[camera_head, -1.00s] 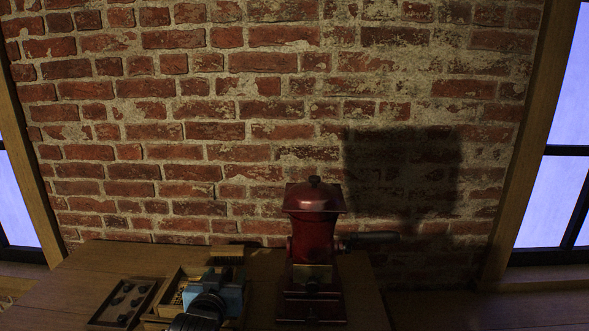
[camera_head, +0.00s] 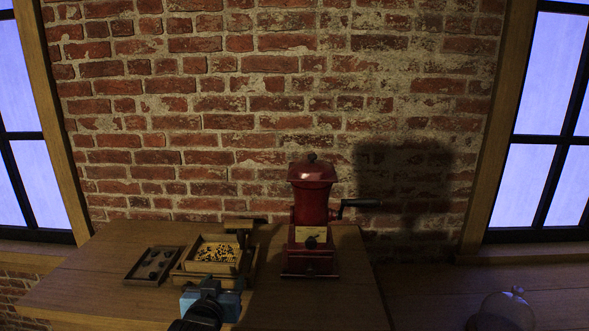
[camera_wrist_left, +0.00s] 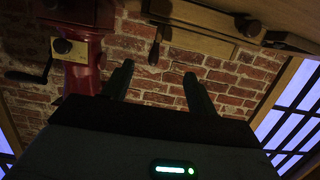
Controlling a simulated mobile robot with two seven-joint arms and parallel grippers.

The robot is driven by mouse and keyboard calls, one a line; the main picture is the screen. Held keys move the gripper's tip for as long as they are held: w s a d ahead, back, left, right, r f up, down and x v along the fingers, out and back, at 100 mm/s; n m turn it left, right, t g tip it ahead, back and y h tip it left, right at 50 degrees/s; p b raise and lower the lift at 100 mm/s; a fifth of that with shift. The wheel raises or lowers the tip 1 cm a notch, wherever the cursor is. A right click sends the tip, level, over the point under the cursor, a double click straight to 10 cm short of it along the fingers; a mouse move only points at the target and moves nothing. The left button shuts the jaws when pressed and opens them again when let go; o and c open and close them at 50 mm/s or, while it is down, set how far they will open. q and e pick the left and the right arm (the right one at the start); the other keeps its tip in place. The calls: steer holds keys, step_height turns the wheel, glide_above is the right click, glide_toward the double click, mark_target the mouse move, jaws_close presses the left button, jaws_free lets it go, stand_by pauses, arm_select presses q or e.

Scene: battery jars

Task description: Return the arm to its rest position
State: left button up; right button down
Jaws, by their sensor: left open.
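My left gripper (camera_head: 208,287) is at the bottom of the head view, left of the red grinder, in front of the wooden tray. Its blue and black parts overlap the tray's near edge in the picture. In the left wrist view my left gripper (camera_wrist_left: 158,82) shows two black fingers spread apart, with nothing between them and brick wall behind. The grinder (camera_wrist_left: 78,50) is to their left there. My right gripper is not in view.
The red grinder (camera_head: 313,200) with a side crank stands on the wooden table (camera_head: 90,290). The wooden tray (camera_head: 186,273) holds a box of small grains (camera_head: 216,252). A flat dark tray (camera_head: 152,266) lies left of it. A pale rounded object (camera_head: 505,312) is at lower right.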

arm_select(q)
steer(key=s+a+f+g, duration=0.3)
steer(key=s+f+g, duration=0.1)
steer(key=s+f, duration=0.6)
steer(key=s+a+f+m+g, duration=0.1)
steer(key=s+f+g, duration=0.2)
steer(key=s, duration=0.8)
steer(key=s+a+f+g, duration=0.2)
steer(key=s+f+g, duration=0.1)
steer(key=s, duration=0.8)
steer(key=s+a+f+m+g, duration=0.1)
steer(key=s+f+g, duration=0.25)
steer(key=s, duration=0.75)
steer(key=w+d+f+t+h, duration=0.1)
steer(key=w+d+f+t, duration=0.1)
steer(key=w+f+t, duration=0.5)
steer(key=shift+d+f+t, duration=0.15)
steer(key=shift+f+t, duration=0.2)
steer(key=shift+f, duration=1.3)
